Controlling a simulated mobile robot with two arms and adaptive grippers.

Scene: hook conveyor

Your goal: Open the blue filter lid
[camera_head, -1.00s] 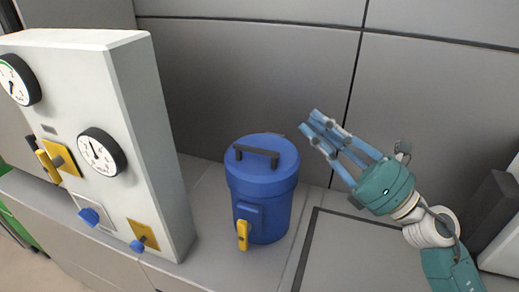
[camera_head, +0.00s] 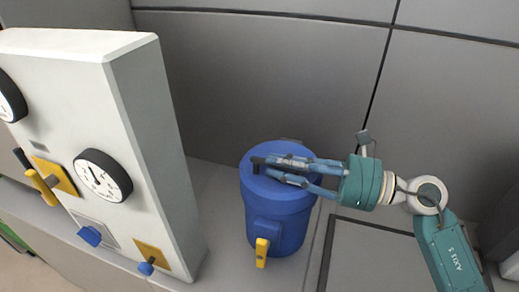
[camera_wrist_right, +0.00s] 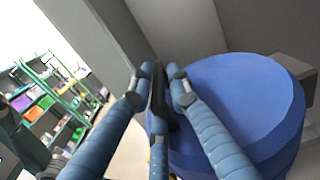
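The blue filter (camera_head: 278,222) stands on the grey ledge. Its round blue lid (camera_wrist_right: 243,95) sits on top. A black handle (camera_wrist_right: 158,98) crosses the lid and is mostly covered by my fingers in the head view; its dark end (camera_head: 258,165) shows at the fingertips. My right gripper (camera_head: 270,168) reaches over the lid from the right. Its fingers lie on both sides of the handle, with tips drawn in against it, so it looks shut on the handle. In the right wrist view the right gripper (camera_wrist_right: 160,76) also flanks the handle. My left gripper is not in view.
A white panel (camera_head: 150,150) with gauges (camera_head: 103,175) and valve levers stands close left of the filter. A yellow tap (camera_head: 261,252) sticks out of the filter's front. A grey wall (camera_head: 270,80) rises behind. Green shelves (camera_wrist_right: 70,95) show in the distance.

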